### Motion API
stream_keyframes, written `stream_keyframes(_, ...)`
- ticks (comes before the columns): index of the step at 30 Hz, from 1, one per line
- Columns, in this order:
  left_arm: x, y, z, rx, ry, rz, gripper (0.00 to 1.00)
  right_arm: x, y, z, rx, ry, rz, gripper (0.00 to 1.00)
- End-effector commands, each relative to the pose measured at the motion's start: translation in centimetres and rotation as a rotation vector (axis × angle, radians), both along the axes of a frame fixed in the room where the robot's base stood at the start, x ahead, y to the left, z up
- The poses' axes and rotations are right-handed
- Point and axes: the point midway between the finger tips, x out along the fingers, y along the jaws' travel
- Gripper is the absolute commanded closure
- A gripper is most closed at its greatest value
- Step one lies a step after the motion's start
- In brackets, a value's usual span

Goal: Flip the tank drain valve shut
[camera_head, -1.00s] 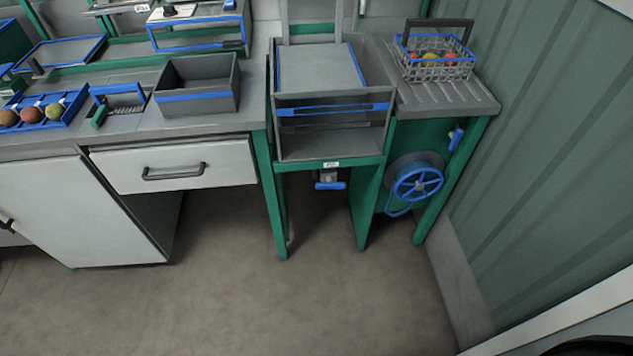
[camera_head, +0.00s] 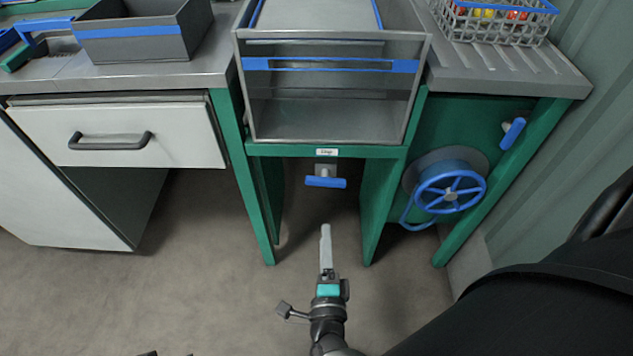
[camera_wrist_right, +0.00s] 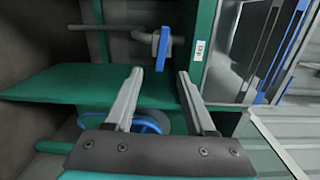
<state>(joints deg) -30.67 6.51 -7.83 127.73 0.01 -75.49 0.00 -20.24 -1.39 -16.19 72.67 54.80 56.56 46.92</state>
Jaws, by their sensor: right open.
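The tank drain valve has a blue lever handle (camera_head: 326,182) on a grey body, under the front of the grey tank (camera_head: 325,120) and below a small white label. In the head view the handle lies crosswise, left to right. The right wrist view shows the handle (camera_wrist_right: 162,48) just beyond my fingertips, with a pipe running to the valve. My right gripper (camera_head: 326,230) is open and empty, below and in front of the handle, apart from it. Its two fingers (camera_wrist_right: 160,71) stand spread in the wrist view. My left gripper is not in view.
Green legs (camera_head: 382,210) flank the valve space. A blue handwheel (camera_head: 450,192) and another blue lever (camera_head: 512,133) are on the right panel. A drawer (camera_head: 115,135) is at left. A wire basket (camera_head: 495,25) stands on the right counter. The floor in front is clear.

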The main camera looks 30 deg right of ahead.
Motion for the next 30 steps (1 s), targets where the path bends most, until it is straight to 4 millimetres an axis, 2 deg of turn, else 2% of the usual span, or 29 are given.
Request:
stream_keyframes(5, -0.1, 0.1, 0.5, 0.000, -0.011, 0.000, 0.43, -0.1, -0.7, -0.2, 0.051, -0.053, -0.056, 0.45)
stream_keyframes(8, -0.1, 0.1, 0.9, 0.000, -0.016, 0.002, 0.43, 0.5, -1.2, 0.0, 0.052, -0.059, -0.059, 0.45)
stream_keyframes(11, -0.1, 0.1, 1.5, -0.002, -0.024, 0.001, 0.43, 1.7, -1.9, 0.0, 0.051, -0.059, -0.058, 0.45)
stream_keyframes(19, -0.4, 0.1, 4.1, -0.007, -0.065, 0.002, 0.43, 6.7, -5.0, -0.1, 0.048, -0.059, -0.056, 0.45)
stream_keyframes(30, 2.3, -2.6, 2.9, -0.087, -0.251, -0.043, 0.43, 10.2, -7.1, -0.1, 0.047, -0.056, -0.055, 0.45)
